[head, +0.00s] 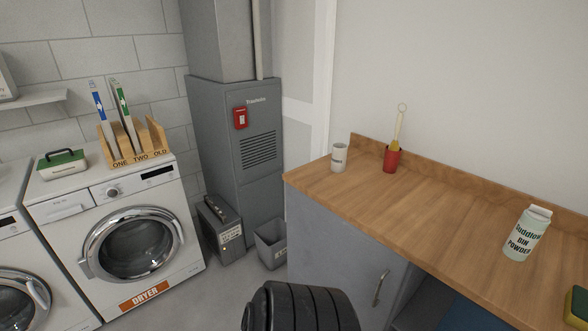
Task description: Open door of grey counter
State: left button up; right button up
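The grey counter has a wooden top (440,215) and stands on the right of the head view. Its grey door (335,245) is below the top's front edge at the left end. A curved metal handle (380,287) sits near the door's right edge. The door looks shut, flush under the top; its lower part is hidden by a black ribbed part of my own body and the frame edge. Neither of my grippers is in view, and nothing is seen touching the handle.
An open space with something blue (463,313) lies right of the door. On the top stand a cup (339,158), a red pot (391,161) and a powder bottle (525,235). A grey bin (270,245) and toolbox (222,233) are on the floor; a dryer (130,240) stands left.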

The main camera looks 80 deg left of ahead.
aim_at(325, 249)
jog(key=u, duration=2.4)
